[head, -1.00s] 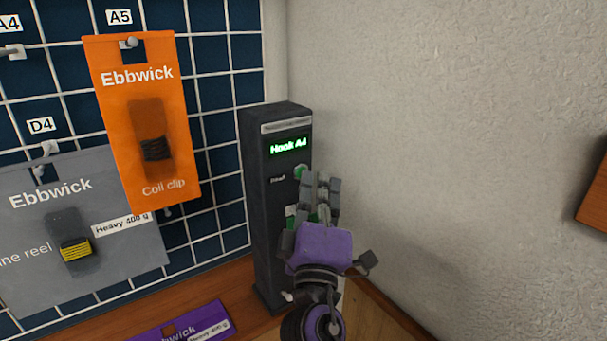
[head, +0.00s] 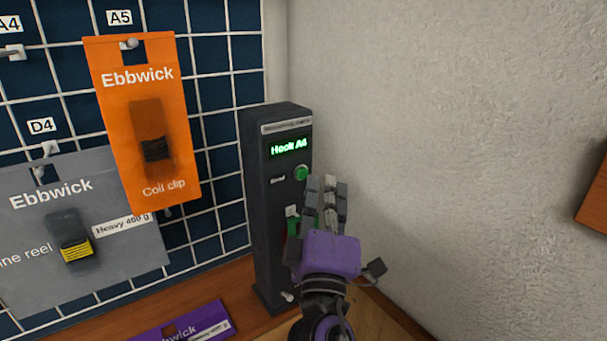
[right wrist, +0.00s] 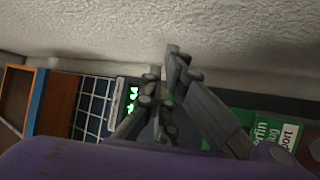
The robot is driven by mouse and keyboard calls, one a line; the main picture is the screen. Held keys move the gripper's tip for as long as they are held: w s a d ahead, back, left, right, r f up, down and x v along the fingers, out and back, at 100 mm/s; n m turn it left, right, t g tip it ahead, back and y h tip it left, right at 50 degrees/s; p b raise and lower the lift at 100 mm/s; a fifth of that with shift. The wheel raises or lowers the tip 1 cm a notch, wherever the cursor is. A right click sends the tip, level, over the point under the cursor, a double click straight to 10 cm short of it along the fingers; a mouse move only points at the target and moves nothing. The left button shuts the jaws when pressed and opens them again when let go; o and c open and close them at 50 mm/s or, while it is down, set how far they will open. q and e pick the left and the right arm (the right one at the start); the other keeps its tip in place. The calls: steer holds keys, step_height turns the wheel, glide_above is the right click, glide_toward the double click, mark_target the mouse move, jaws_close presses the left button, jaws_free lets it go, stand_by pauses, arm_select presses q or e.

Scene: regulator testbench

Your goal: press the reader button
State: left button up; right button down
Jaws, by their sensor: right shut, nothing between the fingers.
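The reader (head: 271,215) is a dark upright post on the wooden shelf, in the corner by the wall. Its lit screen (head: 289,146) reads "Hook A4" in green. The round green reader button (head: 301,173) sits below the screen and is in plain view in the head view. My right gripper (head: 328,184) is shut and empty, its fingertips just below and right of the button, in front of the post. In the right wrist view the shut fingers (right wrist: 170,75) cover part of the reader, and the green screen text (right wrist: 132,98) shows beside them. My left gripper is not in view.
An orange Ebbwick card (head: 182,130) hangs on hook A5 of the grid, left of the reader. A grey Ebbwick card (head: 120,260) hangs on D4. A purple card (head: 212,321) lies on the shelf. The pale wall (head: 430,120) stands close on the right.

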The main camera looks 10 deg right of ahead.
steer(key=s, duration=0.1)
steer(key=s+d, duration=0.1)
steer(key=s, duration=0.2)
steer(key=shift+s+d, duration=0.35)
